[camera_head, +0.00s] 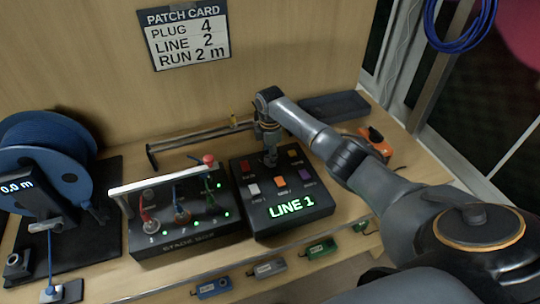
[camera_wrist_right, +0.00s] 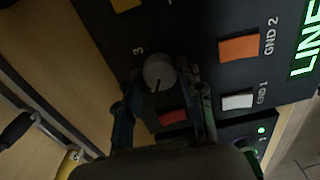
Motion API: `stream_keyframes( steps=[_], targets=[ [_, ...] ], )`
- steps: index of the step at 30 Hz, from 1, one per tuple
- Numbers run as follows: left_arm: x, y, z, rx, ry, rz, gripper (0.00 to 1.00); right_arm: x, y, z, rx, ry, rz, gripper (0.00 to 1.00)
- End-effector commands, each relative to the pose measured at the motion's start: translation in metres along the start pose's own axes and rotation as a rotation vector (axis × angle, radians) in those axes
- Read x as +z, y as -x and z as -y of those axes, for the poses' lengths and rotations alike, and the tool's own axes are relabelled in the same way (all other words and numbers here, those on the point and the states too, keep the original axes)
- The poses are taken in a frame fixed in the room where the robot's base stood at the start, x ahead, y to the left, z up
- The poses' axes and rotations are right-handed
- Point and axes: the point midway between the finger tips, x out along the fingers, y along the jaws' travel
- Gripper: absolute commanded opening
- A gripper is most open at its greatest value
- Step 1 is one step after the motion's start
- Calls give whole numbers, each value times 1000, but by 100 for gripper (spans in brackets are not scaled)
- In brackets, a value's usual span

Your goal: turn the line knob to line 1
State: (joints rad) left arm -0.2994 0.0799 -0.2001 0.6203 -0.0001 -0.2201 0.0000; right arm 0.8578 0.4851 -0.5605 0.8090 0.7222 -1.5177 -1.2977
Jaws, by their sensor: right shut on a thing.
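The line knob (camera_wrist_right: 158,72) is a round grey dial on top of a black line box (camera_head: 262,222). The box's green display (camera_head: 291,205) reads LINE 1. My right gripper (camera_head: 270,158) reaches down onto the far part of the box, where the knob is hidden behind it. In the right wrist view its two fingers (camera_wrist_right: 165,92) stand on either side of the knob, and it is shut on it. A "3" is printed beside the knob; other marks are partly covered. My left gripper is not in view.
The line box has several coloured buttons, including an orange one (camera_wrist_right: 240,48) and a white one (camera_wrist_right: 238,101). A stage box (camera_head: 180,238) with cables stands to its left, beside a blue reel (camera_head: 60,150). The patch card (camera_head: 185,36) reads plug 4, line 2, run 2 m.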

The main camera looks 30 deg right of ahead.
Motion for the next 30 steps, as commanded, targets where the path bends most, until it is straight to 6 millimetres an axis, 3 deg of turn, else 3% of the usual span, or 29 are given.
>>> stream_keyframes(
  steps=[17, 18, 21, 30],
  targets=[
    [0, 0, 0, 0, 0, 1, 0, -1, 0, 0, 0, 36, -2, 6],
    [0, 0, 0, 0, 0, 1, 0, -1, 0, 0, 0, 36, -2, 42],
    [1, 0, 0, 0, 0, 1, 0, -1, 0, 0, 0, 35, -2, 61],
    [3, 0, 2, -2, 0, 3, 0, 0, 1, 0, 1, 34, -1, 61]
  ],
)
